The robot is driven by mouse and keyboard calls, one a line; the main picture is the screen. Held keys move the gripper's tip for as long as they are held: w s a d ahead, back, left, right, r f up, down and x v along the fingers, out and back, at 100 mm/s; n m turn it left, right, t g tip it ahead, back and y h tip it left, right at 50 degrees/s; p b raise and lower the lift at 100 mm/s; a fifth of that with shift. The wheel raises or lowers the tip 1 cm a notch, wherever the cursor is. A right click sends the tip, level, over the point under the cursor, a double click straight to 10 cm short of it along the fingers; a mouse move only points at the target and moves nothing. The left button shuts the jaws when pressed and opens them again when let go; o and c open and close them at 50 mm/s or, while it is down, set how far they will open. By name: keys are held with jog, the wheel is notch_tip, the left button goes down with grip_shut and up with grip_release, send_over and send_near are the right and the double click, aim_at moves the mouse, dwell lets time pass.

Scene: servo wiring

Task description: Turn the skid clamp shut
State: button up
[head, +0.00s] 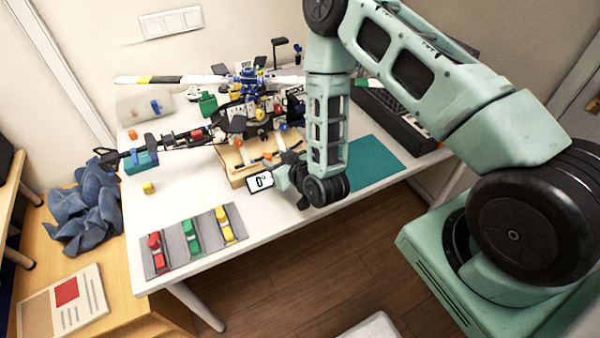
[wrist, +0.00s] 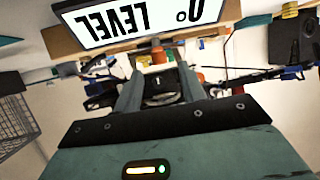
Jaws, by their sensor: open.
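A model helicopter (head: 250,105) with blue, yellow and dark parts stands on a light wooden base (head: 238,176) on the white table. Small orange pieces sit low by its skids, one of them (head: 267,156) just left of my gripper. I cannot tell for sure which piece is the skid clamp. My gripper (head: 283,168) is low at the base's right front, partly hidden by my arm. In the wrist view my gripper (wrist: 158,88) has its fingers apart, with an orange piece (wrist: 158,56) and a dark round part beyond them. Contact cannot be made out.
A white display reading 0° (head: 261,182) is beside my gripper; it reads LEVEL upside down in the wrist view (wrist: 140,22). A grey tray (head: 193,241) with red, green and yellow pieces lies at the front left. A teal mat (head: 372,165) lies right of my arm.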

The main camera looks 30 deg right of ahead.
jog(key=p+v, duration=0.5)
jog(key=v, duration=0.9)
jog(key=shift+r, duration=0.1)
